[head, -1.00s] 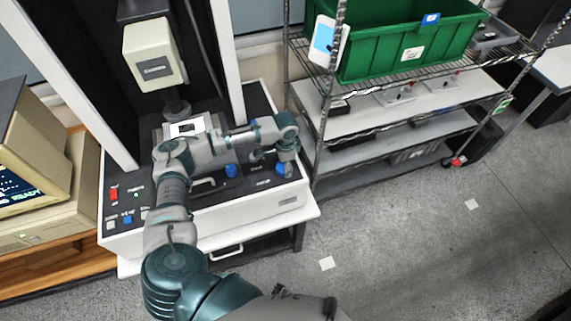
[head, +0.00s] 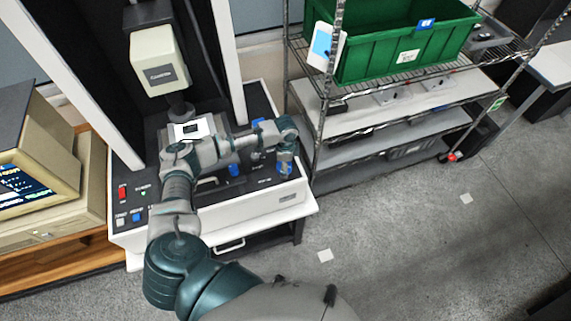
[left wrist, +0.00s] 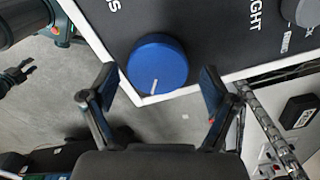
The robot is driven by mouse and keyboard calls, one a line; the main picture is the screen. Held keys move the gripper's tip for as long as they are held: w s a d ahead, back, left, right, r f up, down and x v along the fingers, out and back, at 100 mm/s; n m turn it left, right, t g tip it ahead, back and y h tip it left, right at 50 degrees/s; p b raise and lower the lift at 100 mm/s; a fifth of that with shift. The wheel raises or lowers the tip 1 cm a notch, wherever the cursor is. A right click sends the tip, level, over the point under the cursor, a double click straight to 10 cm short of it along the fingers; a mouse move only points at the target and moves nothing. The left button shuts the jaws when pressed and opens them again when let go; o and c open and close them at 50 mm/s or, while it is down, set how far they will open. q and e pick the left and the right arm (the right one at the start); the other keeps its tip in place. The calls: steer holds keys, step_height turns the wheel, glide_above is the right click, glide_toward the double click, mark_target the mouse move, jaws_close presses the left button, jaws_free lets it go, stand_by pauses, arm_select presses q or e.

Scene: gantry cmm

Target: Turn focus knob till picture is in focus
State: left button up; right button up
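A round blue knob (left wrist: 158,63) with a white pointer line sits near the corner of the black panel in the left wrist view. Partly hidden lettering ending in "US" is printed beside it. My left gripper (left wrist: 158,88) is open, with one finger on each side of the knob and gaps visible to both. In the head view my left gripper (head: 285,163) is over the panel's right end, partly covering the blue knob (head: 284,170). The monitor (head: 25,182) is cut off at the left edge; its picture shows only in part. A dark claw-like part at the left wrist view's left edge may be my right gripper (left wrist: 16,74).
Another blue knob (head: 235,170) and a handle are near my arm on the machine's panel. A red switch (head: 122,193) is at its left. A wire shelf (head: 375,128) with a green bin (head: 405,45) stands close on the right.

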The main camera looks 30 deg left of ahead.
arm_select(q)
steer(key=shift+r, duration=0.15)
step_height(320, 180, up, 12)
steer(key=shift+f, duration=0.25)
stand_by(0.6)
